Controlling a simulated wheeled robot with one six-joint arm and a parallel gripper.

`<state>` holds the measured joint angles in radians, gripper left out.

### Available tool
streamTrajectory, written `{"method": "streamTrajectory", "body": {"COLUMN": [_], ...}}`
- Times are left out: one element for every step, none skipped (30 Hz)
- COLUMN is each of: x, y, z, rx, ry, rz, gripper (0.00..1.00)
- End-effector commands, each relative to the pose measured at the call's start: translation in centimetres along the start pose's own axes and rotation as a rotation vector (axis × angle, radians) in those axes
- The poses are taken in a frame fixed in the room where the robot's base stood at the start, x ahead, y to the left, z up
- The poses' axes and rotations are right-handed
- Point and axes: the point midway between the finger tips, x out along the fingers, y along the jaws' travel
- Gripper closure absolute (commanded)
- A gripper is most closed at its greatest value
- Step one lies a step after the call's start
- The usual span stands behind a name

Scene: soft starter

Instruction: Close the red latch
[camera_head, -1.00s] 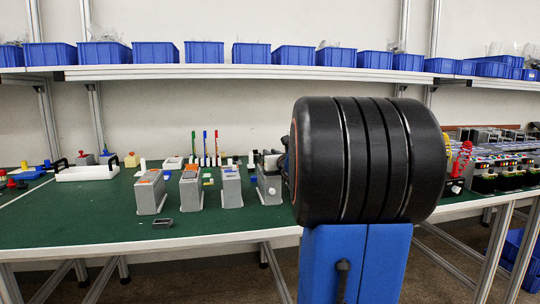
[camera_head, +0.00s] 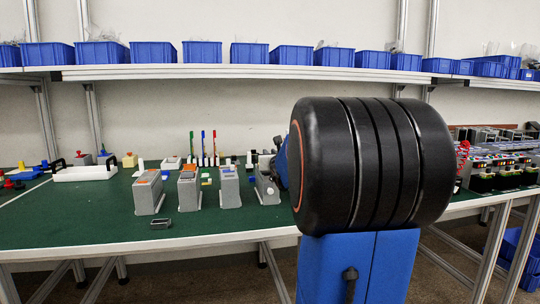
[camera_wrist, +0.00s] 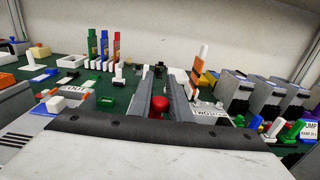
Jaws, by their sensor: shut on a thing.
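In the wrist view, my gripper (camera_wrist: 159,80) reaches forward over the bench with its two grey fingers close together. A rounded red part, which looks like the red latch (camera_wrist: 160,103), sits between the fingers, and they are shut on it. The fingers and the wrist edge hide the rest of the latch and its mount. In the head view, a grey device (camera_head: 266,188) stands at the left edge of my black arm joint. My gripper and the latch cannot be made out clearly there.
Grey devices (camera_head: 189,190) stand in a row on the green bench (camera_head: 100,220). A small dark frame (camera_head: 160,223) lies near the front edge. A white tray (camera_head: 84,174) is at the left. Blue bins (camera_head: 205,52) line the shelf above. Black units (camera_head: 505,176) crowd the right.

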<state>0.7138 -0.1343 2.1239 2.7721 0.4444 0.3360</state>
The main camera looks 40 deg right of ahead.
Motion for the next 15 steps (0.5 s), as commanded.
{"method": "streamTrajectory", "body": {"x": [0.02, 0.02, 0.02, 0.02, 0.02, 0.02, 0.02, 0.02, 0.02, 0.01, 0.01, 0.01, 0.01, 0.0, -0.06], "y": [0.05, 0.05, 0.05, 0.05, 0.05, 0.05, 0.04, 0.04, 0.04, 0.03, 0.03, 0.02, 0.02, 0.02, 0.02], "z": [0.1, 0.11, 0.11, 0.12, 0.12, 0.12, 0.11, 0.1, 0.09, 0.09, 0.08, 0.08, 0.07, 0.07, 0.07], "rx": [0.0, 0.0, 0.0, 0.0, 0.0, 0.0, 0.0, 0.0, 0.0, 0.0, 0.0, 0.0, 0.0, 0.0, 0.0], "ry": [-0.002, -0.002, -0.002, -0.002, -0.002, -0.002, -0.002, -0.002, -0.002, -0.002, -0.002, -0.002, -0.001, -0.001, -0.001], "rz": [0.001, 0.001, 0.001, 0.001, 0.001, 0.001, 0.001, 0.001, 0.001, 0.001, 0.001, 0.001, 0.001, 0.001, 0.001], "gripper": [1.0, 1.0, 1.0, 0.81, 0.74, 0.67, 0.67, 0.67, 0.67, 0.67, 0.67, 0.67, 0.67, 0.67, 0.67]}}
